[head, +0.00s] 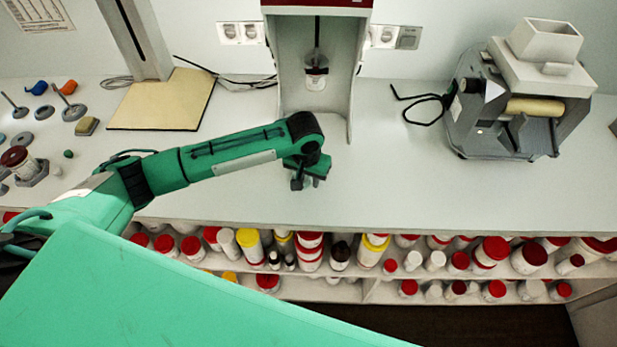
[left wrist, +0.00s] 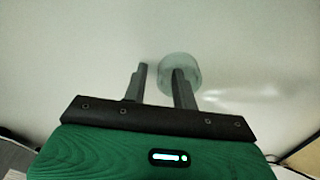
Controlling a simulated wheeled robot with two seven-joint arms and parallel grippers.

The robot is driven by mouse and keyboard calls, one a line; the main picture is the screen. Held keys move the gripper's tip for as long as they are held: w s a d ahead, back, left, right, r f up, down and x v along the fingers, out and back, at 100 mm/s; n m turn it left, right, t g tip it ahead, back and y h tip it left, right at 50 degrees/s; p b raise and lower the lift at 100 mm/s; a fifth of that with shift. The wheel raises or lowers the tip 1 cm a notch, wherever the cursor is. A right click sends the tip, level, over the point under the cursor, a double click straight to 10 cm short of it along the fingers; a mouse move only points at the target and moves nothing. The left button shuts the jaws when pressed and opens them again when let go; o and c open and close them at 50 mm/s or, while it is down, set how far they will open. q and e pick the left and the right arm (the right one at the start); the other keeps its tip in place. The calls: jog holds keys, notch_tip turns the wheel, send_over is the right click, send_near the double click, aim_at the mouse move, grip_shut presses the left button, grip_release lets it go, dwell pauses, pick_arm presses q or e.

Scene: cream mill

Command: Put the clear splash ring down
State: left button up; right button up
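The clear splash ring (left wrist: 194,72) shows in the left wrist view as a pale, see-through ring at the fingertips. My left gripper (left wrist: 160,76) has its two fingers apart. One finger overlaps the ring, seemingly inside it; the other is outside, left of its rim. The near rim crosses the gap, and I see no finger pinching it. In the head view my left gripper (head: 298,184) points down over the bench in front of the mixing stand, and I cannot make out the ring there. Whether the ring touches the bench is unclear. My right gripper is not in view.
The mixing stand (head: 347,75) with a small jar is behind the gripper. The bench (head: 400,180) is clear right of the gripper. Jars fill shelves below the front edge.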

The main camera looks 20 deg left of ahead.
pick_arm(q)
notch_tip(320, 180, up, 12)
jog(key=s+b, duration=0.1)
jog(key=b, duration=0.1)
jog(key=shift+s, duration=0.15)
dwell(0.4)
